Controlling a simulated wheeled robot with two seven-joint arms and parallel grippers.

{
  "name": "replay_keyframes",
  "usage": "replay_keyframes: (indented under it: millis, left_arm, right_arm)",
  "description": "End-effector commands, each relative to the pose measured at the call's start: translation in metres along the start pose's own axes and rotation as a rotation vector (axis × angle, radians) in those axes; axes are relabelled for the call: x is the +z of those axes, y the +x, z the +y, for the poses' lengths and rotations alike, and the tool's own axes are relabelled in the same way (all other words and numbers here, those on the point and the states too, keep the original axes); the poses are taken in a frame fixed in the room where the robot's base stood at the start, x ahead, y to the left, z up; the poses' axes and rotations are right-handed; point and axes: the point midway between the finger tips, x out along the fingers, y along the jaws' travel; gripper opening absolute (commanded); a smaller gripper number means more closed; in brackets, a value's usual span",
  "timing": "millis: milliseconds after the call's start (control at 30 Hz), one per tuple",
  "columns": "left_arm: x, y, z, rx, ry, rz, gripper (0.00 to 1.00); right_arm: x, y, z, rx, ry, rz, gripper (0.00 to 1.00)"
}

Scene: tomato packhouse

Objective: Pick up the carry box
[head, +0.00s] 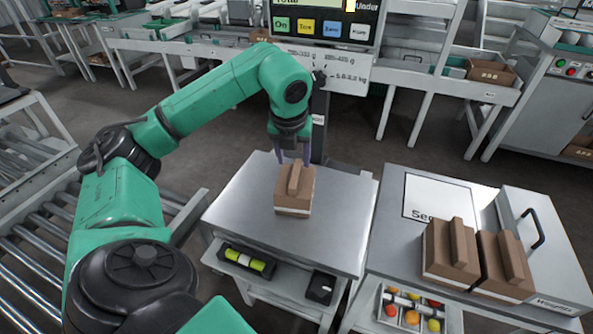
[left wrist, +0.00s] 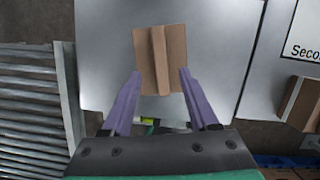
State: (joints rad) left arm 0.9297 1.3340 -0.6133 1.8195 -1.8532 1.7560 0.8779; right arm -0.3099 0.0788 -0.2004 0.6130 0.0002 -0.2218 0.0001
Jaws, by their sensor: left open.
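A brown carry box (head: 294,196) with a raised ridge-like handle along its top stands on the grey metal table in front of me. It also shows in the left wrist view (left wrist: 147,62). My left gripper (head: 292,152) is above and just behind the box in the head view, pointing down. In the left wrist view its two purple fingers (left wrist: 158,75) are spread wide, with the box's near part between their tips. No contact shows. My right gripper is in neither view.
The metal table (head: 238,218) has free room around the box. Two similar brown boxes (head: 452,250) stand on the right table, beside a raised panel with a black handle (head: 533,228). A roller conveyor (head: 35,270) runs at left. A scale display (head: 320,25) stands behind.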

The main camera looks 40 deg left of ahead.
Motion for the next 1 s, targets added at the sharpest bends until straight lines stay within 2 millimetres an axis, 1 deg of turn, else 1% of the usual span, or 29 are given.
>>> replay_keyframes:
  millis: [100,200,300,1000]
  left_arm:
    - [-0.002,0.02,-0.001,0.002,0.0,0.004,0.6]
    - [-0.002,0.04,-0.001,0.002,-0.001,0.003,0.6]
    - [-0.002,0.05,-0.002,0.0,0.0,0.002,0.6]
    - [-0.003,0.055,-0.002,0.0,0.0,0.001,0.6]
  right_arm:
    - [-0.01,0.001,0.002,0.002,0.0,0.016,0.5]
    - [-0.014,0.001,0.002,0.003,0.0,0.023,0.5]
    - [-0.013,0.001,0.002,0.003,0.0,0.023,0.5]
    - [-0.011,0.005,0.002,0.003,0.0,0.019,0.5]
